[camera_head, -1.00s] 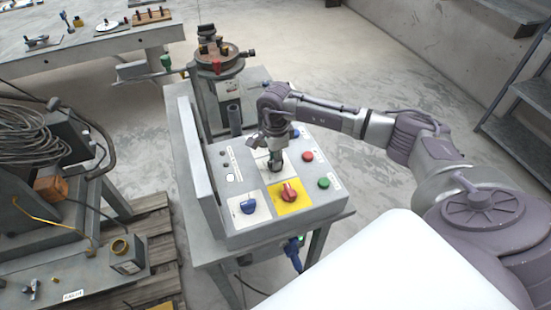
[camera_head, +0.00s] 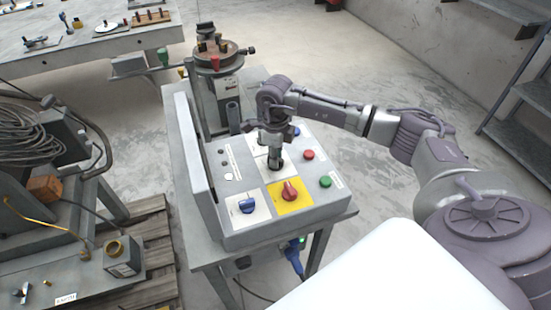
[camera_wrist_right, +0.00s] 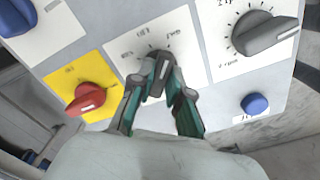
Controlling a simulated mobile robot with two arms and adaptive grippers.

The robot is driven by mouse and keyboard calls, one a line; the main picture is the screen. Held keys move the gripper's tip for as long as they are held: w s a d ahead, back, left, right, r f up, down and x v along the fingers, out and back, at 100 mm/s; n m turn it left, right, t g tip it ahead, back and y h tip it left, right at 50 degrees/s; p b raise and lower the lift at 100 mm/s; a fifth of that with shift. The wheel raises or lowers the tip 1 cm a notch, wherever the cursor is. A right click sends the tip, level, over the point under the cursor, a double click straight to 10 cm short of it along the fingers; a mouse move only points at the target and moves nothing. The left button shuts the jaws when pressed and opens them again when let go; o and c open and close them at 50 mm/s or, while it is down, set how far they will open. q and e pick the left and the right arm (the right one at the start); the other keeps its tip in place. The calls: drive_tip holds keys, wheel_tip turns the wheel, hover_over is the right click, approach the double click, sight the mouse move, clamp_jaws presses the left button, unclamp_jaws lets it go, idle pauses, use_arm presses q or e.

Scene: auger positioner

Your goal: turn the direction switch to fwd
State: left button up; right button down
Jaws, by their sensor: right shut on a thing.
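The direction switch (camera_wrist_right: 159,73) is a dark knob on a white plate in the right wrist view. Small marks ring its top, and a label that looks like "fwd" is at its upper right. My right gripper (camera_wrist_right: 157,80) has its two fingers on either side of the knob, shut on it. Which mark the knob points to is hard to read. In the head view my right gripper (camera_head: 273,160) reaches down to the sloped control panel (camera_head: 245,238) and hides most of the switch. My left gripper is not in view.
A red knob on a yellow plate (camera_wrist_right: 88,99) is close to the left of my fingers, and a grey knob (camera_wrist_right: 262,34) is to the right. The panel also has a blue knob (camera_head: 247,205), a red button (camera_head: 308,155) and a green button (camera_head: 326,181).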

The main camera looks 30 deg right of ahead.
drive_tip(key=shift+m, duration=0.7)
drive_tip(key=c, duration=1.1)
unclamp_jaws()
drive_tip(key=shift+r, duration=0.15)
wheel_tip(320, 180, up, 12)
drive_tip(key=shift+f, duration=0.1)
drive_tip(key=shift+f, duration=0.1)
